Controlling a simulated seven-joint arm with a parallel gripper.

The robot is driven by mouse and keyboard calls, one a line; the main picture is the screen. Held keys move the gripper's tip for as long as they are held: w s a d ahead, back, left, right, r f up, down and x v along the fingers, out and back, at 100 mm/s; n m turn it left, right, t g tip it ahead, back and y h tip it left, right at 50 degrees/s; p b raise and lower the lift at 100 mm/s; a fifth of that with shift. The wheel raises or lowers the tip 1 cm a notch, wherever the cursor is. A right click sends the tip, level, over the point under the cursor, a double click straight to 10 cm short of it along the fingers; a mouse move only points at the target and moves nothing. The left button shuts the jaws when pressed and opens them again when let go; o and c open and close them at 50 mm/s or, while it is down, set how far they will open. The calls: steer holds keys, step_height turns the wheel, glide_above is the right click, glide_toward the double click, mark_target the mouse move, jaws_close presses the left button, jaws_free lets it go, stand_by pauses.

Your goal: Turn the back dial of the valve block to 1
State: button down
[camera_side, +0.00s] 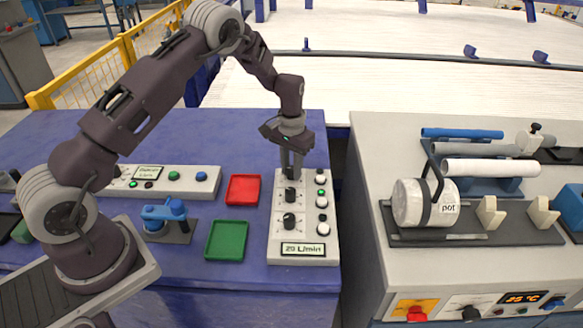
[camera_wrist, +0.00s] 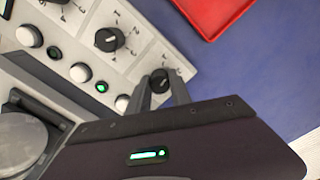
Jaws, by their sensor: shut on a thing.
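The valve block (camera_side: 304,228) is a long pale grey panel on the blue table, with a column of black dials on its left. The back dial (camera_wrist: 159,80) sits at the far end and is mostly hidden by my gripper in the side view. My gripper (camera_side: 291,173) points down over it. In the wrist view, my gripper (camera_wrist: 163,87) has its fingers shut around the back dial's knob, one on each side. The number its pointer faces cannot be read. The middle dial (camera_side: 291,196) and front dial (camera_side: 289,221) stand free, nearer the camera.
White buttons and a green light (camera_side: 321,192) run along the block's right side. A display (camera_side: 303,249) reading about 29 L/min is at its front. A red tray (camera_side: 243,190) and green tray (camera_side: 227,240) lie to the left. A gap separates the right bench (camera_side: 365,150).

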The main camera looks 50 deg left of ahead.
mark_target(291, 168)
steer(key=shift+r+n, duration=0.1)
steer(key=shift+n, duration=2.1)
steer(key=c, duration=1.2)
jaws_free()
steer(key=shift+o, duration=0.2)
step_height(291, 168, up, 7)
